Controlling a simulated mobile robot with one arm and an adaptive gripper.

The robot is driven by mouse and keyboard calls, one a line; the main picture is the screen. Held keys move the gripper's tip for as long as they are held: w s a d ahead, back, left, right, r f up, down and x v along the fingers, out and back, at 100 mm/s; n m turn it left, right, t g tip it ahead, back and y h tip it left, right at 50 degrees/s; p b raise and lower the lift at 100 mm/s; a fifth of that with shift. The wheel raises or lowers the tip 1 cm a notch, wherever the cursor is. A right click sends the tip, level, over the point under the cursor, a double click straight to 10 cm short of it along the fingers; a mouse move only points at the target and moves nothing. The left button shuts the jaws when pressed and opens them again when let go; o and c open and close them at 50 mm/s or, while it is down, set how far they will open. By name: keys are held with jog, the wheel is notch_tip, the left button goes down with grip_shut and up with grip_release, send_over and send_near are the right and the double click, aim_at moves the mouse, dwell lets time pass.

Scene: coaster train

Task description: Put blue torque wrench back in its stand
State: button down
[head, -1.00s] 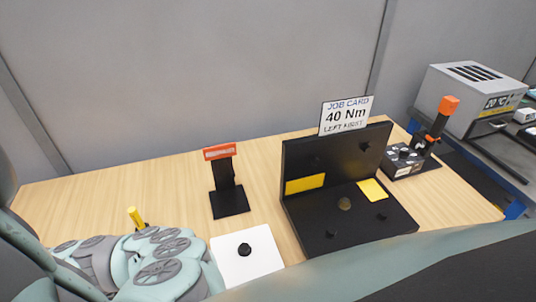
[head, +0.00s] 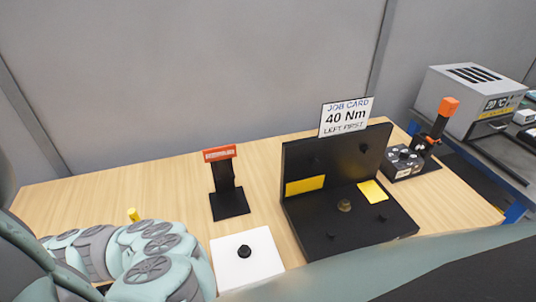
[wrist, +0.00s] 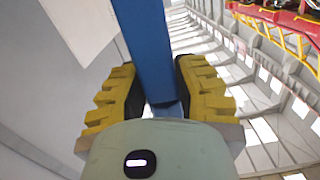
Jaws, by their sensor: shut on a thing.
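In the wrist view, my gripper (wrist: 158,92) has yellow ridged pads with dark inner faces. It is shut on the blue torque wrench (wrist: 150,45), a straight blue bar running up between the pads and out of the top of the picture. The wrench's ends are out of sight. In the head view, my arm covers the lower left, and neither gripper jaws nor wrench can be made out. A black stand (head: 229,203) with a red-orange piece (head: 220,153) on top stands left of centre on the bench. I cannot tell whether it is the wrench's stand.
A black fixture (head: 292,160) with yellow patches and a "40 Nm" job card (head: 346,117) stands mid-bench. A white plate (head: 232,272) with a black knob lies in front. At right are a black unit (head: 405,163), an orange-topped post (head: 447,107) and a grey machine (head: 470,95).

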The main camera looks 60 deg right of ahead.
jog(key=shift+w+d+r+b, duration=0.1)
jog(key=shift+w+d+b, duration=0.1)
jog(key=shift+w+d, duration=0.55)
jog(key=shift+w+d+r+b, duration=0.15)
jog(key=shift+w+d, duration=0.35)
jog(key=shift+w, duration=0.45)
dwell(0.3)
jog(key=shift+d+f+n, duration=0.1)
jog(key=shift+d+n, duration=0.05)
jog(key=shift+n, duration=0.25)
dwell(0.4)
jog(key=shift+f+b, duration=0.7)
jog(key=shift+f, duration=0.05)
dwell(0.6)
jog(key=c, duration=1)
grip_release()
jog(key=shift+o, duration=1.2)
jog(key=v, duration=1.2)
